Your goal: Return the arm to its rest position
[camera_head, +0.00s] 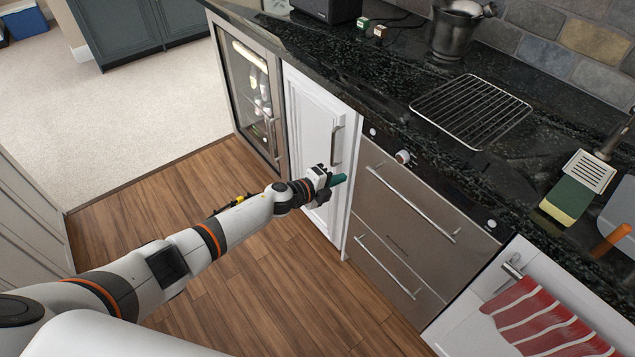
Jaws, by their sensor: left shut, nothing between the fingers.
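My left arm reaches from the lower left toward the cabinets. My left gripper (337,180) is shut and empty, in front of the lower part of a white cabinet door (309,122), near its edge with the steel drawer unit. The door's metal handle (336,140) is just above the gripper. I cannot tell whether the gripper touches the door. My right gripper is not in view.
A steel drawer unit (405,231) with bar handles is right of the gripper. Above runs a black stone counter (391,105) with a wire rack (472,108). A glass-door fridge (250,92) stands left. A red striped towel (545,322) hangs lower right. The wooden floor (235,292) is clear.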

